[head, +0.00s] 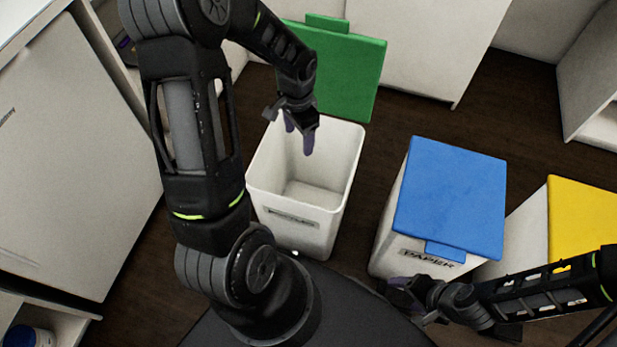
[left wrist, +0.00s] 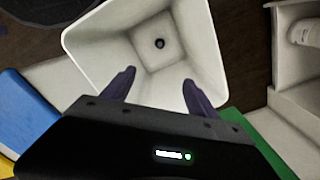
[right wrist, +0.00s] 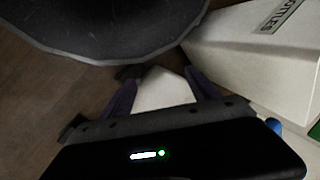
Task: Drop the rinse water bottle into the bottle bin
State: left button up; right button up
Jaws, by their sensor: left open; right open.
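The bottle bin (head: 259,185) is an open white bin with its green lid (head: 345,72) tipped up behind it. Its "BOTTLES" label (right wrist: 281,15) shows in the right wrist view. My left gripper (head: 300,148) is open and empty over the bin's mouth, fingers pointing down. In the left wrist view the bin's inside lies beyond the fingers (left wrist: 155,88). A small dark round thing (left wrist: 159,43) shows at its floor; I cannot tell whether it is the rinse water bottle. My right gripper (head: 402,296) is open and empty, low by the paper bin's front.
The paper bin with a shut blue lid (head: 450,197) stands to the right, then a yellow-lidded bin (head: 585,225). White cabinets (head: 70,150) line the left side. A blue and white container (head: 28,336) sits on a low shelf at bottom left. Dark floor shows between them.

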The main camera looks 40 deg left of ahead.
pick_arm(q)
notch_tip(320, 180, up, 5)
jog(key=shift+f+p, duration=0.2)
jog(key=shift+p, duration=0.1)
dwell(0.7)
